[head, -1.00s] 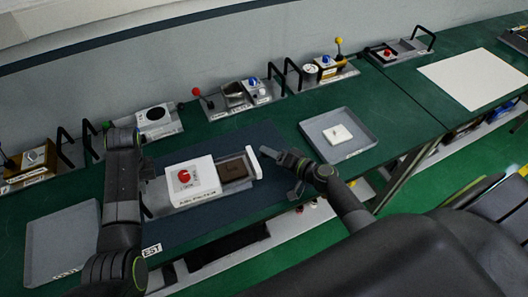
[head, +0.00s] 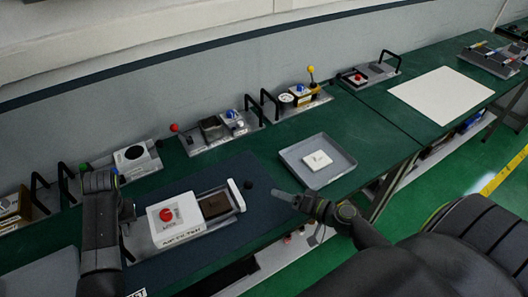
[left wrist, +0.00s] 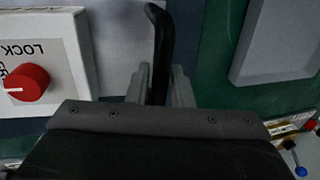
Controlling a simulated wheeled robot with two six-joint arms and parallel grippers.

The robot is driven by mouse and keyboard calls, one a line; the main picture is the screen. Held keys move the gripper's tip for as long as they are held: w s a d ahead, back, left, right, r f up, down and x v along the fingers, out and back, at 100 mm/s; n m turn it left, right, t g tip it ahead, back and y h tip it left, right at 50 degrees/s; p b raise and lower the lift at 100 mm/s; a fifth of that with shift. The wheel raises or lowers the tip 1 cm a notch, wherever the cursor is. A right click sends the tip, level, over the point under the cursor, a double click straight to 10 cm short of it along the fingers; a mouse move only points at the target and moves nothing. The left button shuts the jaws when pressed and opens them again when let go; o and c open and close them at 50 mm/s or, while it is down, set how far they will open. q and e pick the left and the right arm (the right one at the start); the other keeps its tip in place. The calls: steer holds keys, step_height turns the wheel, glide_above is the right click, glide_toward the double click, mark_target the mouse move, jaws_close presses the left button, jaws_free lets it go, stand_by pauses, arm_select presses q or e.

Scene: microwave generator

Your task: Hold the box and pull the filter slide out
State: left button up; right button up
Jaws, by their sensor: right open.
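The white box (head: 152,228) with a red knob (head: 166,215) sits on a grey base on the dark mat. The filter slide (head: 237,195) sticks out of its right side, showing a brown filter (head: 215,205) and a white end plate. A dark round knob (head: 248,184) shows just beyond the plate. My right gripper (head: 283,196) is open and empty, right of the end plate and apart from it. My left gripper (left wrist: 161,86) is shut on the black handle (left wrist: 160,40) beside the box. In the head view my left arm mostly hides that handle.
A grey tray (head: 343,152) with a white plate (head: 317,160) stands right of the mat. Several fixtures with black handles line the wall. A white sheet (head: 440,93) lies on the far right table. Another grey tray (head: 40,277) is at lower left.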

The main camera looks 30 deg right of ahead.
arm_select(q)
steer(key=o, duration=0.4)
steer(key=shift+w, duration=0.15)
arm_select(e)
steer(key=shift+w, duration=0.15)
arm_select(q)
steer(key=r, duration=0.2)
steer(key=d+r, duration=0.1)
steer(key=r, duration=0.4)
steer(key=shift+d+r, duration=0.15)
steer(key=shift+d, duration=0.1)
arm_select(e)
steer(key=shift+f, duration=0.1)
